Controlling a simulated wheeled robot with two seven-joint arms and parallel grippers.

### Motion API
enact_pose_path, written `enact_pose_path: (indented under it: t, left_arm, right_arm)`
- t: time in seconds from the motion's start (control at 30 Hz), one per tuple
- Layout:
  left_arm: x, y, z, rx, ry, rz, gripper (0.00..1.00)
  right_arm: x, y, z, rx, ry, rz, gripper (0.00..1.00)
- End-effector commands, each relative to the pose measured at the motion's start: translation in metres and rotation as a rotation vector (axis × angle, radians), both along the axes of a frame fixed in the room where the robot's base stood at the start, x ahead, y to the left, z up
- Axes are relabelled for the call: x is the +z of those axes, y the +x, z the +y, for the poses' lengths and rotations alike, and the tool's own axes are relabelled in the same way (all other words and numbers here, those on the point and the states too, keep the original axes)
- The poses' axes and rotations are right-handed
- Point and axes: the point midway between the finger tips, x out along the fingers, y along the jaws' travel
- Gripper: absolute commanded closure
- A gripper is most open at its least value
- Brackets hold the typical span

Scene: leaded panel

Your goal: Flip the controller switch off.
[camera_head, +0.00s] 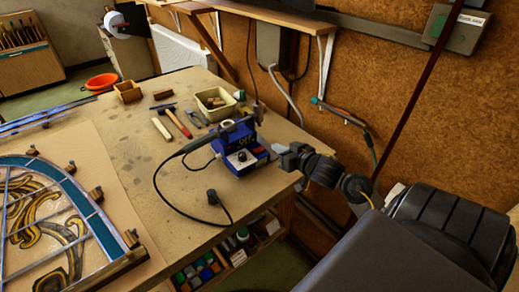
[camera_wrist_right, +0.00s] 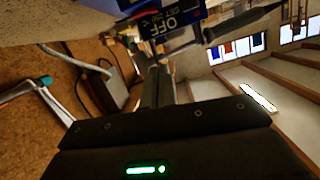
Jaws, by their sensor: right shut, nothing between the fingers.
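The controller (camera_head: 240,158) is a blue box with a knob and white lettering, standing near the table's right edge. A dark reddish patch, possibly the switch (camera_head: 260,151), shows on its right side, too small to read its position. My right gripper (camera_head: 281,157) is shut and empty, its tips just right of the controller; I cannot tell whether they touch it. In the right wrist view, the shut fingers (camera_wrist_right: 158,88) point toward the blue controller (camera_wrist_right: 187,16), whose face appears upside down with the word OFF. My left gripper is not in view.
A hammer (camera_head: 178,122) and a cream bin (camera_head: 215,104) lie behind. A leaded panel (camera_head: 60,220) fills the left. A cork wall (camera_head: 400,110) stands behind my right arm.

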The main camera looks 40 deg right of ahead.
Motion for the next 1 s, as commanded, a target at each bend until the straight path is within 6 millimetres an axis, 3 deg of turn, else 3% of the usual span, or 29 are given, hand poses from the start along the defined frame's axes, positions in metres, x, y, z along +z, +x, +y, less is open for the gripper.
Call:
enact_pose_path:
  t: [0.27,0.47,0.8,1.0]
  left_arm:
    - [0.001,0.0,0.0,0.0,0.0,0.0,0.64]
    - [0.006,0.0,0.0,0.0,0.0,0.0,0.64]
    - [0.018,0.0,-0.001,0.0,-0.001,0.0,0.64]
    - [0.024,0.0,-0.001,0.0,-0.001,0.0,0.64]
  right_arm:
    - [-0.001,0.004,0.0,-0.001,0.0,0.002,1.0]
    - [-0.006,0.031,-0.001,-0.002,0.003,0.001,1.0]
    - [-0.023,0.098,-0.003,-0.001,0.002,0.003,1.0]
    - [-0.052,0.097,0.0,-0.002,0.0,0.005,1.0]
